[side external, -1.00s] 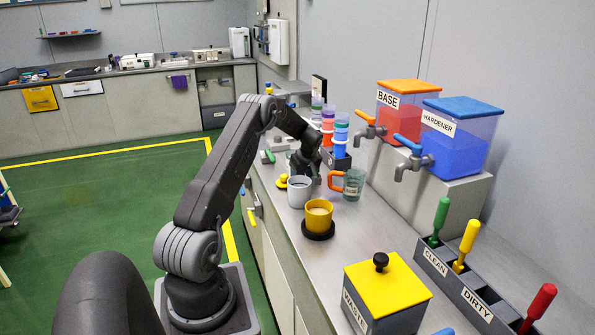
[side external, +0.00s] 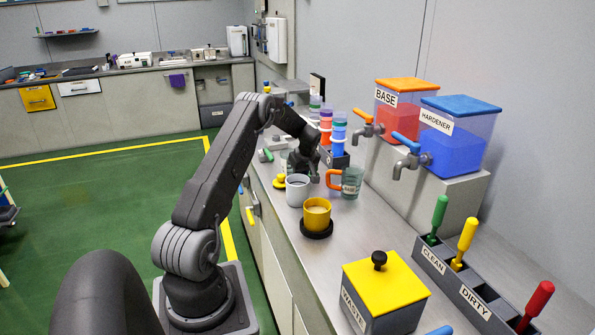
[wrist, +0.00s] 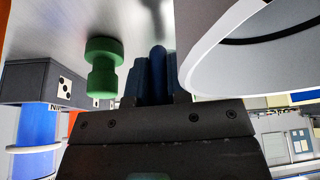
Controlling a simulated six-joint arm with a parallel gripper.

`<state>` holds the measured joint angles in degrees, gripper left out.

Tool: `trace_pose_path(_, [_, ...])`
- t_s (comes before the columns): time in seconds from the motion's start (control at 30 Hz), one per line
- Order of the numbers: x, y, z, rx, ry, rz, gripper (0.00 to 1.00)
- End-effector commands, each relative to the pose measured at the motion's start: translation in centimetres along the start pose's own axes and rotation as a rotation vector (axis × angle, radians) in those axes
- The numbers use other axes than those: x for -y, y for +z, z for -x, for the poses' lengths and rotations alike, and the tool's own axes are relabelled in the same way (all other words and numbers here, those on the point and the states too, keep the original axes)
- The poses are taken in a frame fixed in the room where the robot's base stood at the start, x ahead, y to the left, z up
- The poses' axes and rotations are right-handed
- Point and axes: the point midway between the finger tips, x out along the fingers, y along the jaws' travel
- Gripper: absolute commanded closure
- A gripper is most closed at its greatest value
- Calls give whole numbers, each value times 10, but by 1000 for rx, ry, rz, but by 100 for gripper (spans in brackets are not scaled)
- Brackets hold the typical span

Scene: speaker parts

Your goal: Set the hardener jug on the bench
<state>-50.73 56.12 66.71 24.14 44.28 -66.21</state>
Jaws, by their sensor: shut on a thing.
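My gripper (side external: 309,168) is low over the bench (side external: 375,240), behind the grey-white cup (side external: 296,191). In the wrist view its fingers (wrist: 155,88) are shut on an upright blue piece (wrist: 158,62), which looks like the hardener jug's handle. The jug's clear body is hard to make out; in the side view my gripper largely hides that spot. The blue-lidded tank (side external: 452,150) labelled HARDENER stands on a raised block at the right, its tap over the bench.
The clear jug with an orange handle (side external: 351,181) stands close right of my gripper. A yellow cup (side external: 317,212) sits on a black disc in front. A green knobbed piece (wrist: 103,68) is near the fingers. The bench front is clear beside the waste box (side external: 385,292).

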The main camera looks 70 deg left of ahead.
Motion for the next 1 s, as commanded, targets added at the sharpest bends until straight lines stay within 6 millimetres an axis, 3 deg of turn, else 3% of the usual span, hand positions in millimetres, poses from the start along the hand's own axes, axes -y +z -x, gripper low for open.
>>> trace_pose_path(0.23, [-1, -6, 12, -2, 2, 2, 100])
trace_pose_path(0.4, [-1, -17, 40, -3, 3, 1, 100])
trace_pose_path(0.7, [64, -54, 68, -1, 0, 5, 100])
trace_pose_path(1.0, [102, -75, 86, 0, 0, 1, 100])
